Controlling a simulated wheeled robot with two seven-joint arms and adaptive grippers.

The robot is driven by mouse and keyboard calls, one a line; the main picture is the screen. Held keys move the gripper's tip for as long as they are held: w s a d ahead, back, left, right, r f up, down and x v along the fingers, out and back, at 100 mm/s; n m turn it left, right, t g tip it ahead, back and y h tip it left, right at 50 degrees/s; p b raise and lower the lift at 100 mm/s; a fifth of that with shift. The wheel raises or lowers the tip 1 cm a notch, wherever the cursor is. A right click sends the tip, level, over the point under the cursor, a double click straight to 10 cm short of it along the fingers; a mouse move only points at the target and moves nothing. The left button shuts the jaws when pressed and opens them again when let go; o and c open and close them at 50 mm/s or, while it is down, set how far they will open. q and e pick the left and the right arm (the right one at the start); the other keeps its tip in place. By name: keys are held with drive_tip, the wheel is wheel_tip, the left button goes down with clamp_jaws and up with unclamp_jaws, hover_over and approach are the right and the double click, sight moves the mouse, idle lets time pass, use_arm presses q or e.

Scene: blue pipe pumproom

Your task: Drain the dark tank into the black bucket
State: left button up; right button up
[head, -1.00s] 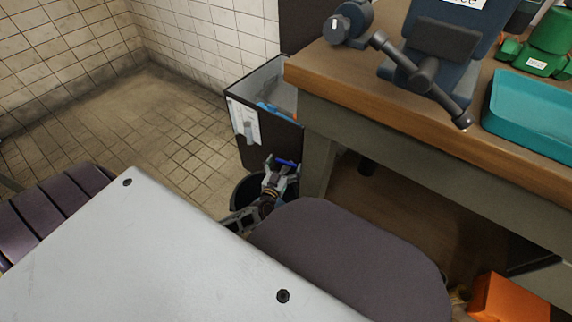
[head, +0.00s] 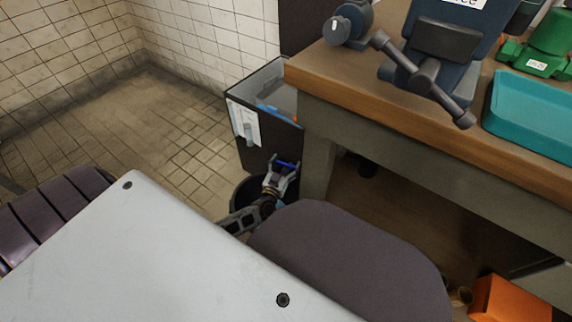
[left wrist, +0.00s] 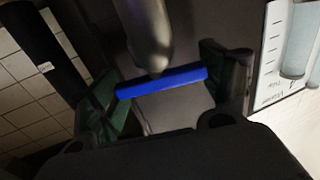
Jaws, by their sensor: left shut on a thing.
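The dark tank (head: 277,138) stands at the left end of the workbench, with an open top and a white label on its front. In the head view my left gripper (head: 284,166) is low at the tank's front, shut on a blue handle (left wrist: 162,82). In the left wrist view the handle lies crosswise between the two fingers, below a grey tap body (left wrist: 147,32). The black bucket (head: 241,192) is on the floor under my left gripper, partly hidden by my arm and a grey seat. I cannot make out what is inside it. My right gripper is out of view.
The wooden workbench (head: 320,78) with a teal tray (head: 535,112) fills the right. A grey seat (head: 345,250) stands close in front of the bucket. An orange box (head: 510,300) is at the lower right. The tiled floor at left is open.

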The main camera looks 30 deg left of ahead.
use_arm(q)
drive_tip(key=shift+m+h, duration=1.1)
drive_tip(key=shift+h, duration=0.7)
drive_tip(key=shift+m+h, duration=0.4)
drive_tip(key=shift+h, duration=0.3)
drive_tip(key=o, duration=1)
drive_tip(key=shift+s+a+f, duration=0.1)
drive_tip(key=shift+s, duration=1.1)
drive_tip(key=shift+s+a, duration=0.15)
drive_tip(key=shift+s, duration=1.45)
drive_tip(key=shift+s+a, duration=0.15)
drive_tip(key=shift+s, duration=1.45)
drive_tip(key=shift+s+a, duration=0.15)
drive_tip(key=shift+s, duration=1.45)
